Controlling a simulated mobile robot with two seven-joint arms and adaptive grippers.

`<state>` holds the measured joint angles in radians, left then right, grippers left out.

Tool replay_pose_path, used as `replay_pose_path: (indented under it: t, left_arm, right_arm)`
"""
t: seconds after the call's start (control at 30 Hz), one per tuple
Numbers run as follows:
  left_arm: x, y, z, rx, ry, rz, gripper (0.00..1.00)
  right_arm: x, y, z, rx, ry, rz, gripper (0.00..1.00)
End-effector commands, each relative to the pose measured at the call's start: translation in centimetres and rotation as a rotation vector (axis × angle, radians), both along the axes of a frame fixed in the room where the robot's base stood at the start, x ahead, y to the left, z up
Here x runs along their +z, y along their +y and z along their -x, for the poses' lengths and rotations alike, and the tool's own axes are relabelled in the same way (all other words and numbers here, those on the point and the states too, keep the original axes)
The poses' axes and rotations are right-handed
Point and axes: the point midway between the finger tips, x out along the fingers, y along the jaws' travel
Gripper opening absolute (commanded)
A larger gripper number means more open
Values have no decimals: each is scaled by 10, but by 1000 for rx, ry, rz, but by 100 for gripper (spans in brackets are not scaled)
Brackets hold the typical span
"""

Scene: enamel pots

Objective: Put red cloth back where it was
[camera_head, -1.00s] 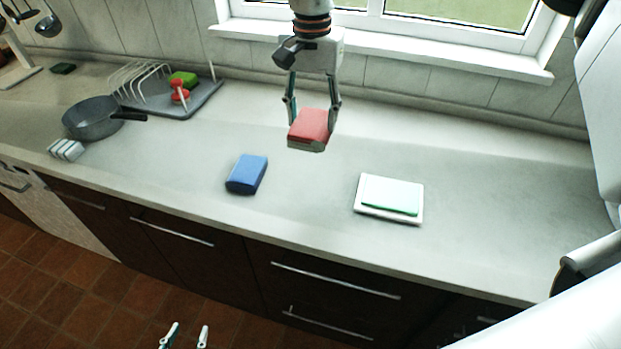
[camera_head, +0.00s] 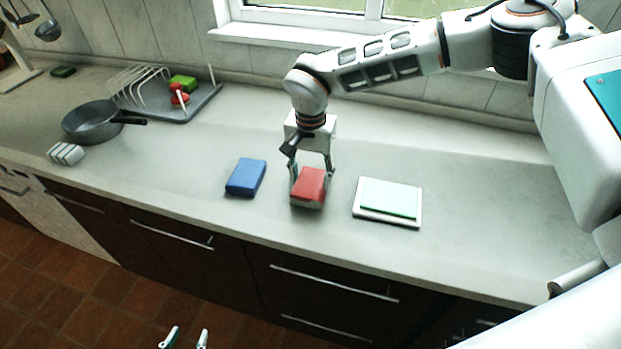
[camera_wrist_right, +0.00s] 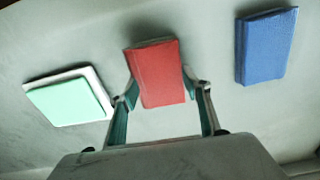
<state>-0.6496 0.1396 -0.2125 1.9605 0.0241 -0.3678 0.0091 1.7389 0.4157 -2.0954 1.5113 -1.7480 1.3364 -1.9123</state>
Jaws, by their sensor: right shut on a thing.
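The red cloth (camera_head: 310,184) is a small folded block between the blue cloth and the white tray. My right gripper (camera_head: 308,188) is shut on it from above, fingers on its two sides. The red cloth also shows between the fingers in the right wrist view (camera_wrist_right: 158,74). It is low over the counter; I cannot tell whether it touches it. My left gripper (camera_head: 184,338) shows only as two separated fingertips at the bottom edge, low in front of the cabinets, with nothing between them.
A blue cloth (camera_head: 246,177) lies left of the red one. A white tray (camera_head: 374,219) with a pale green cloth (camera_head: 388,198) lies to the right. A dark pan (camera_head: 92,124) and a dish rack (camera_head: 189,108) stand further left. The counter (camera_head: 480,215) at right is clear.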

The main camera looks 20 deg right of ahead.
Motion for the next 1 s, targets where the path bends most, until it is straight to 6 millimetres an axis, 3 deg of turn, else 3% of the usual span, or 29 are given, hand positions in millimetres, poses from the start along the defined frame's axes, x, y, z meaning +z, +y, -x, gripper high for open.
replay_pose_path:
  t: [0.27, 0.3, 0.33, 0.77, 1.0]
  left_arm:
    - [2, 0, -1, 0, -3, 0, 40]
    - [2, 0, -1, 0, -3, 0, 40]
    - [2, 0, -1, 0, -3, 0, 40]
    - [2, 0, -1, 0, -3, 0, 40]
    - [-2, 0, -1, 0, -3, 0, 40]
  right_arm:
    - [-10, 0, 0, 1, -1, 1, 16]
    - [-10, 0, 0, 1, 0, 0, 55]
    - [-10, 0, 0, 1, 0, 0, 63]
    - [-5, 0, -1, 0, -1, 0, 64]
    - [33, 1, -1, 2, -6, -2, 64]
